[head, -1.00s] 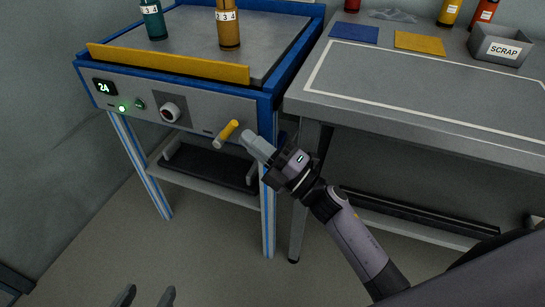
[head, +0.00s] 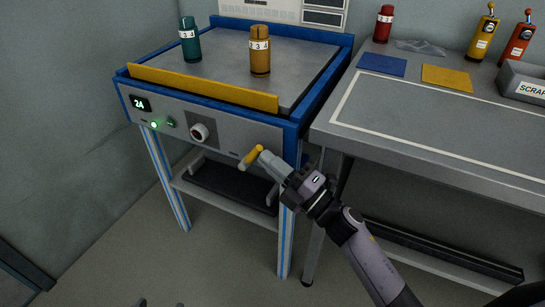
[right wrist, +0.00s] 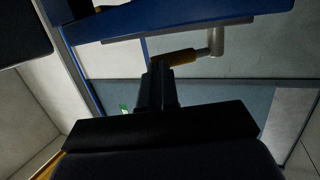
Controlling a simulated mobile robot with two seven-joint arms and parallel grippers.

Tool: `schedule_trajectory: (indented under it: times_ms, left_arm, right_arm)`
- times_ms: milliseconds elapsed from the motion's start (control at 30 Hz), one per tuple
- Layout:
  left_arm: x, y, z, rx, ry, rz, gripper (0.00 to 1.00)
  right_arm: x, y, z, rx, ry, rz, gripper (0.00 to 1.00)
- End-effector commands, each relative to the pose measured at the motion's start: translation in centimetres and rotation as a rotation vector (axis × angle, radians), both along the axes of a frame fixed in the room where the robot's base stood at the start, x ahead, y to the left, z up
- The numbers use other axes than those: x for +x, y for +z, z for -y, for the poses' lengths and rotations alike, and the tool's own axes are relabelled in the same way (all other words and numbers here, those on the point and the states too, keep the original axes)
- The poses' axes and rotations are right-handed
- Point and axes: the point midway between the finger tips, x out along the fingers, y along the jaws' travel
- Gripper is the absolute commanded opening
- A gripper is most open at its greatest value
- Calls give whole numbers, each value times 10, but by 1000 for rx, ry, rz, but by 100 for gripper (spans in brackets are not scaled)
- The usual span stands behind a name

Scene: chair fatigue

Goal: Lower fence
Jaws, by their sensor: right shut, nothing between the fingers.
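The yellow fence (head: 205,88) is a raised strip along the front edge of the blue-framed machine (head: 150,86). A crank handle with a yellow grip (head: 252,156) sticks out from the front panel, below the fence's right end. My right gripper (head: 265,157) is shut and empty, its tips against or just beside the yellow grip. In the right wrist view the shut fingers (right wrist: 160,72) reach the yellow grip (right wrist: 178,56); I cannot tell whether they touch. My left gripper (head: 160,303) barely shows at the bottom edge, its two tips apart.
A teal bottle (head: 191,45) and an amber bottle (head: 260,55) stand on the machine's top. The panel has a display (head: 140,104), a green light and a dark knob (head: 199,132). A grey workbench (head: 440,120) stands close on the right, with a scrap bin (head: 525,84).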

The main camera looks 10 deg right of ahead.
Motion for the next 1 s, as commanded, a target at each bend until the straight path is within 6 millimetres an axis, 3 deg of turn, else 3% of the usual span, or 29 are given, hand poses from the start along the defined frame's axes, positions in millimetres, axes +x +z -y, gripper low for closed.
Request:
schedule_trajectory:
  times_ms: [233,600,1000]
  left_arm:
    - [-21,-7,-27,12,66,-103,72]
    - [-21,53,-27,11,68,-102,72]
    - [-22,65,-29,19,67,-99,72]
  right_arm:
    - [3,18,-4,-76,1,-57,0]
    - [11,28,-13,-227,1,-169,0]
    - [19,30,-24,-250,0,-193,0]
